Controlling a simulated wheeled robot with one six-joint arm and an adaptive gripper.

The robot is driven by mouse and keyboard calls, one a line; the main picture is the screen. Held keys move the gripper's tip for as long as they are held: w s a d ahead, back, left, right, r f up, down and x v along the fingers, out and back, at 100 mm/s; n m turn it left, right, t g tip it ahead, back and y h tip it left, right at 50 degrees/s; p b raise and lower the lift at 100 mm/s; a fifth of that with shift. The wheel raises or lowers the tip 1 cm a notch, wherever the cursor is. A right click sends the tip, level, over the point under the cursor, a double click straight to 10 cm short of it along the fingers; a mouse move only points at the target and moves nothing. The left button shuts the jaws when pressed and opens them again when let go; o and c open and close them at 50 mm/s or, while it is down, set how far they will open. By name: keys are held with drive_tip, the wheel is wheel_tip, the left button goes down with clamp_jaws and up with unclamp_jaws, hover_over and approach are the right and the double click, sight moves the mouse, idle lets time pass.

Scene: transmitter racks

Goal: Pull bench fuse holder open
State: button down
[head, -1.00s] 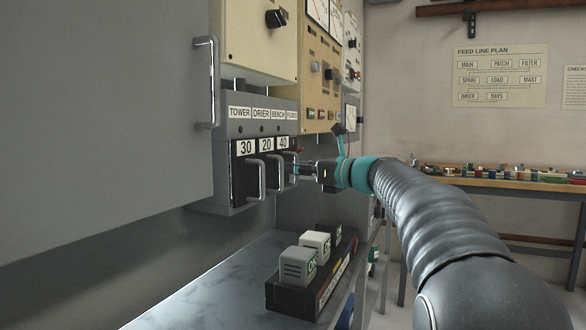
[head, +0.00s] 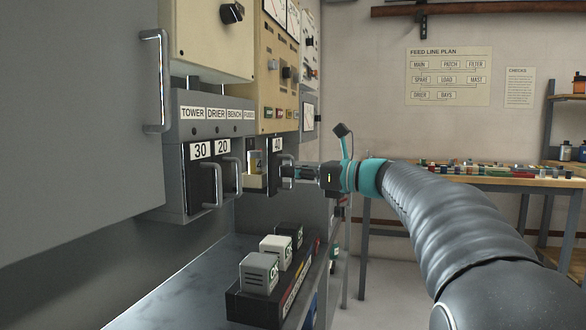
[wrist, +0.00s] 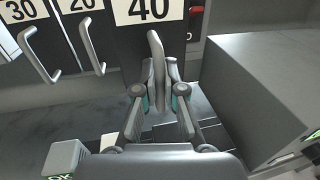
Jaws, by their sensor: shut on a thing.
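The bench fuse holder (head: 276,147) is the black front marked 40, under the BENCH label. It stands out from the grey fuse box (head: 217,117), with a gap behind it where a pale yellowish part (head: 257,167) shows. My gripper (head: 291,171) is shut on its upright metal handle. In the wrist view my gripper (wrist: 158,92) has a finger on each side of the handle (wrist: 155,52), below the 40 label. The holders marked 30 (head: 199,175) and 20 (head: 226,165) sit further back in the box. The holder's inner end is partly hidden.
Below is a grey bench top (head: 190,285) with a black rack (head: 262,303) of several small blocks (head: 259,273). A large grey cabinet door with a handle (head: 157,80) stands at left. A workbench (head: 465,180) with small parts is at the back right.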

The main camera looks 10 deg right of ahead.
drive_tip(key=shift+d, duration=0.1)
drive_tip(key=c, duration=1.2)
unclamp_jaws()
drive_tip(key=shift+w+d, duration=0.1)
drive_tip(key=shift+c, duration=0.2)
drive_tip(key=v, duration=1.2)
